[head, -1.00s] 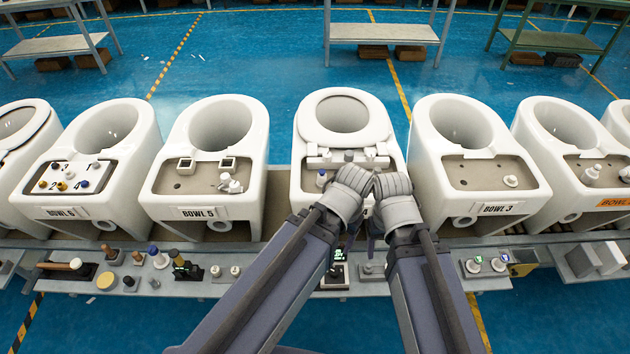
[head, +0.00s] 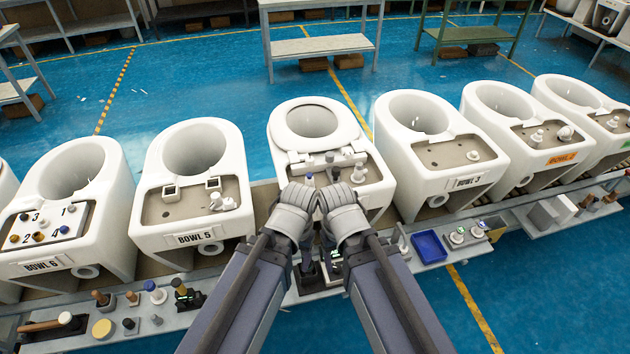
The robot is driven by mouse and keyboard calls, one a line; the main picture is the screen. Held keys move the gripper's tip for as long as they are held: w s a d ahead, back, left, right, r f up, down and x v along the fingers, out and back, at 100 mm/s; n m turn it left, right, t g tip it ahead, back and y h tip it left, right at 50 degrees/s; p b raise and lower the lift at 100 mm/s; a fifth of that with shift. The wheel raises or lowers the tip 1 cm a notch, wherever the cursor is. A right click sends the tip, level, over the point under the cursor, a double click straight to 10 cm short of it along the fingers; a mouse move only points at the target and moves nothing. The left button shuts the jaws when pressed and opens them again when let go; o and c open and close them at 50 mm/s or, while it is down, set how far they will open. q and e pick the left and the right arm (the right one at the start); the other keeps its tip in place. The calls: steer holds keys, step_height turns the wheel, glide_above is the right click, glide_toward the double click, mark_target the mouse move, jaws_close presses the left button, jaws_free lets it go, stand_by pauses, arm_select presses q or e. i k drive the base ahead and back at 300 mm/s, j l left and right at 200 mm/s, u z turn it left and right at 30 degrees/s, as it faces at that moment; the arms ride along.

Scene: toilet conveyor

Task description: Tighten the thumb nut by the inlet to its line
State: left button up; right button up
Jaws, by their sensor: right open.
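The middle bowl (head: 372,190), with a white seat ring (head: 352,122), stands on the line straight ahead. Its rear deck carries white fittings (head: 300,157), a dark grey upright part (head: 330,158) and a small blue-topped piece (head: 310,178). I cannot tell which of these is the thumb nut or the inlet, and no line mark can be made out. My left gripper (head: 300,192) and right gripper (head: 338,190) are side by side at the near edge of this deck, almost touching. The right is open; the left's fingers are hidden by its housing.
Bowl 5 (head: 232,195) stands to the left and bowl 3 (head: 385,125) to the right, both close by. Blue floor lies beyond the bowls.

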mark_target(310, 160)
steer(key=i+l, duration=0.3)
steer(key=i, duration=0.2)
steer(key=i+l, duration=0.3)
steer(key=i, duration=0.2)
